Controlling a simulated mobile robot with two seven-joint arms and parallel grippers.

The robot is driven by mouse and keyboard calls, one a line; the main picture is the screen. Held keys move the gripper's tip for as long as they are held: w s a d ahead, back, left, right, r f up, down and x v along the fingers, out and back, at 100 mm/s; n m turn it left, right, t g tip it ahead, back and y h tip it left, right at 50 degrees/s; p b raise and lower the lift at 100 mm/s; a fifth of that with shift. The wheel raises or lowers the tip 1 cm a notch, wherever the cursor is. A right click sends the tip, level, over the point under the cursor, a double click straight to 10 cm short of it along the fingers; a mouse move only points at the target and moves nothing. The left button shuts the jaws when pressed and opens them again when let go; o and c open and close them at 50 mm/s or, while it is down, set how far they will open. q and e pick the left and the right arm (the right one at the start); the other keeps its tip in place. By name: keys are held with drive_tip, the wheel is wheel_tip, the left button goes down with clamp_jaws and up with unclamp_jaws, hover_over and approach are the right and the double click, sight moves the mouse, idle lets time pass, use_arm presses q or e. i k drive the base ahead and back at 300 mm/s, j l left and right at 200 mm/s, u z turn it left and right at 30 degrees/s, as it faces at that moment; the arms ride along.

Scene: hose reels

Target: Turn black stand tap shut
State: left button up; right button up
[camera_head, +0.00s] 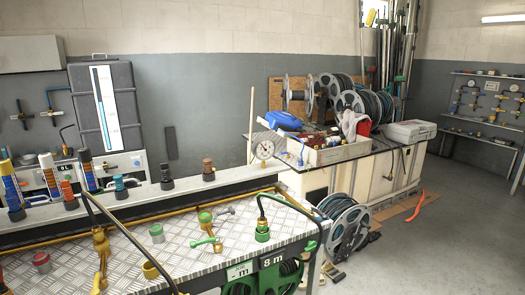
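Neither of my grippers is in view. I cannot tell for sure which fitting is the black stand tap. On the metal-plate bench (135,270) stands a brass tap with green parts (206,232), with a green lever at its lower left and a grey piece at its upper right. A taller yellow brass tap (101,252) stands to its left. A green hose connector (262,231) with a black hose stands on the right. Whether any valve is open is too small to tell.
Several coloured nozzles stand on the ledge behind, including a brown one (208,171). A round gauge (264,150) stands near the bench's far corner. Hose reels (348,225) stand beyond the bench. A white counter (375,178) holds tools and reels. Floor at right is mostly clear.

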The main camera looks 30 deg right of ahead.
sight(324, 217)
drive_tip(key=z, duration=1.35)
